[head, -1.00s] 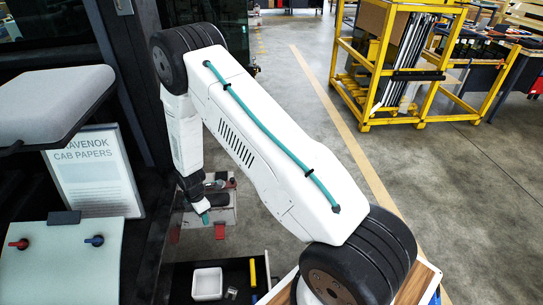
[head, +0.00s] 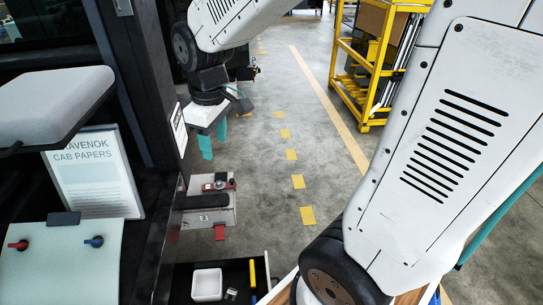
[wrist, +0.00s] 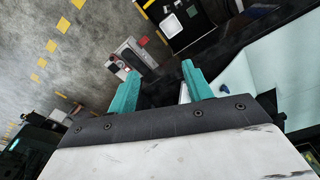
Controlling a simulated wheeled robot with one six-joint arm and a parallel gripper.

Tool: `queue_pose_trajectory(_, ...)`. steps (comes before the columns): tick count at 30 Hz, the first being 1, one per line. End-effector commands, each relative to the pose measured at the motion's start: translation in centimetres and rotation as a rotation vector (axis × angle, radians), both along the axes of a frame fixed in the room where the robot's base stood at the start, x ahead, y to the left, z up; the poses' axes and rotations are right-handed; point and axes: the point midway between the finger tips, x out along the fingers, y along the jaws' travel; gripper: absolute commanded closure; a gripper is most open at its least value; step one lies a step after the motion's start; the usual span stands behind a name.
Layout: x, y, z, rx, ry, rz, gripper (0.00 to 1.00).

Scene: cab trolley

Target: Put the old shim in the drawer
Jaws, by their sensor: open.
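My gripper (head: 213,140) is open, with its teal fingers pointing down above and beyond the grey step box. In the wrist view the fingers (wrist: 160,72) are spread apart with nothing between them. The open black drawer (head: 239,275) is at the bottom of the head view. It holds a white tray (head: 207,285), a small metallic piece (head: 231,294) and a yellow strip (head: 252,273). The drawer also shows at the top of the wrist view (wrist: 196,38). I cannot tell which piece is the old shim.
The grey step box (head: 222,217) carries a dark pad (head: 208,201) and a small red-and-black item (head: 219,183). A red tab (head: 220,232) is at its front. The dark cab frame and pale panel (head: 60,265) stand left. Open floor lies beyond.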

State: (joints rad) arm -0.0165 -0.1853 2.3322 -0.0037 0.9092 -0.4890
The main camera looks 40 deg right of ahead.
Motion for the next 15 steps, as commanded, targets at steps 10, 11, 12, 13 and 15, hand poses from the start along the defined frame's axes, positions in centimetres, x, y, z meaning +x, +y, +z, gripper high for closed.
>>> queue_pose_trajectory(10, -12.5, -0.4, 5.0, 0.034, -0.028, -0.350, 0.50)
queue_pose_trajectory(11, -13.4, -0.4, 5.1, 0.036, -0.028, -0.374, 0.50)
queue_pose_trajectory(12, -14.4, -0.4, 5.2, 0.040, -0.030, -0.404, 0.50)
queue_pose_trajectory(13, -15.1, -0.5, 5.3, 0.041, -0.030, -0.425, 0.50)
queue_pose_trajectory(15, -16.4, -0.5, 5.3, 0.045, -0.031, -0.463, 0.50)
